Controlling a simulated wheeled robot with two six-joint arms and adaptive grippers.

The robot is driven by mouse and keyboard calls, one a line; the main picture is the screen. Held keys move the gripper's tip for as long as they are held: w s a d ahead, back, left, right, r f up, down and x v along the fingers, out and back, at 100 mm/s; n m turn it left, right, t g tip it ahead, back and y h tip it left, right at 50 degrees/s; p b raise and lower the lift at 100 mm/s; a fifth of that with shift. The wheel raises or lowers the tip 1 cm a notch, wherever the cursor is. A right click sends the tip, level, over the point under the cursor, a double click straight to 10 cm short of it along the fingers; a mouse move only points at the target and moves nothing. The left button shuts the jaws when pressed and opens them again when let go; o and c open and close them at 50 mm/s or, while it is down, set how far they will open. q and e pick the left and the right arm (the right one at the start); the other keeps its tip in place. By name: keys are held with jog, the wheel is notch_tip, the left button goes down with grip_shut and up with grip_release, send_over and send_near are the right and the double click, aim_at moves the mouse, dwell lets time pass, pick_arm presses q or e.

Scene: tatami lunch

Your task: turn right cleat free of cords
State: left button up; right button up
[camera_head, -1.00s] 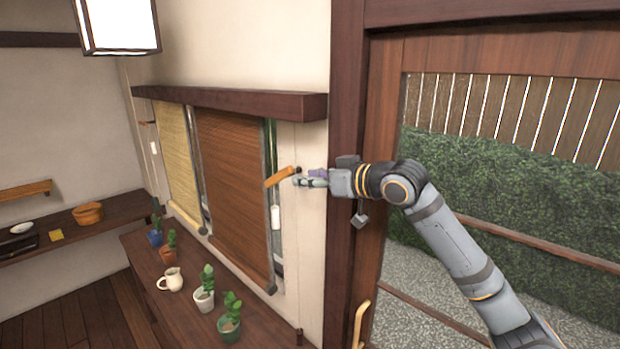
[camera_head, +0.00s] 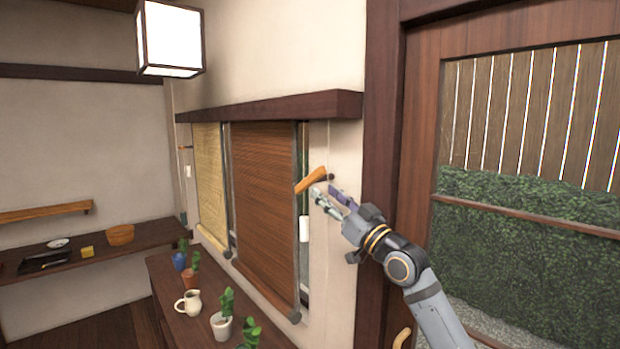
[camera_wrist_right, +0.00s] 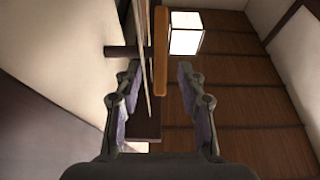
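The right cleat (camera_head: 311,180) is an orange wooden bar on the wall beside the dark brown blind (camera_head: 262,200), slanting up to the right. In the right wrist view the cleat (camera_wrist_right: 161,65) stands upright, in line with the gap between my fingers. My right gripper (camera_head: 325,192) is just below and right of the cleat, pointing up-left. In the right wrist view it (camera_wrist_right: 158,76) is open, its fingers apart either side of the gap. Thin pale cord (camera_wrist_right: 144,60) runs beside the cleat; whether it wraps the cleat is unclear. My left gripper is out of view.
A white cord pull (camera_head: 304,229) hangs below the cleat. A dark wooden ledge (camera_head: 270,107) juts out above the blinds. Potted cacti (camera_head: 222,322) and a cream jug (camera_head: 188,303) stand on the low shelf below. A door frame (camera_head: 378,160) is close on the right.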

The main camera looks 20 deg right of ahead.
aim_at(313, 183)
jog(key=p+x, duration=0.2)
jog(key=x, duration=0.5)
jog(key=shift+w+a+p, duration=0.15)
jog(key=shift+w+p, duration=0.05)
jog(key=shift+p, duration=0.1)
jog(key=shift+c, duration=0.4)
grip_shut()
